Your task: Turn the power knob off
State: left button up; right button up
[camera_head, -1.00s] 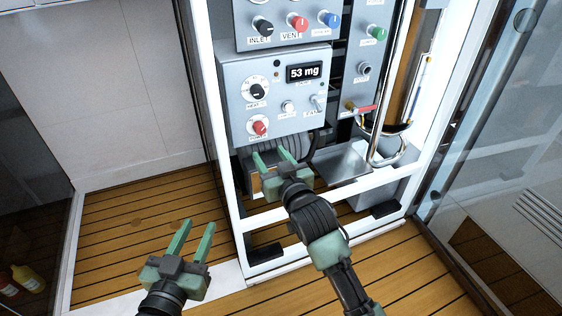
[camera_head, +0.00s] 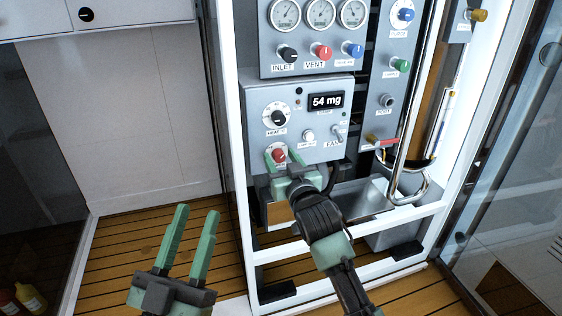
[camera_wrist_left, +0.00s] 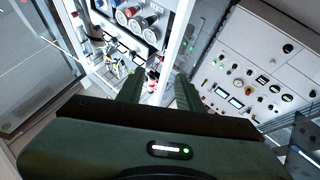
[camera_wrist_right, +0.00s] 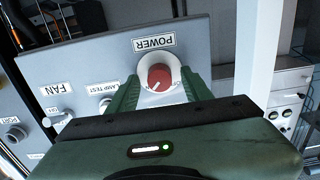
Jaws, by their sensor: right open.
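The red power knob (camera_head: 279,155) is at the lower left of the grey control box (camera_head: 325,155). In the right wrist view, the knob (camera_wrist_right: 159,77) sits on a white round dial under an upside-down POWER label. A pale pointer line shows on it; the dial marks are too small to read. My right gripper (camera_head: 283,160) is open, with its fingertips close to the knob, one on each side. I cannot tell whether they touch it. My left gripper (camera_head: 197,212) is open and empty, over the floor left of the frame.
The heat knob (camera_head: 276,117), display reading 54 mg (camera_head: 326,101), lamp button (camera_head: 308,135) and fan switch (camera_head: 339,133) share the box. A white frame post (camera_head: 233,130) stands left of it.

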jog(key=shift+w, duration=0.1)
grip_shut()
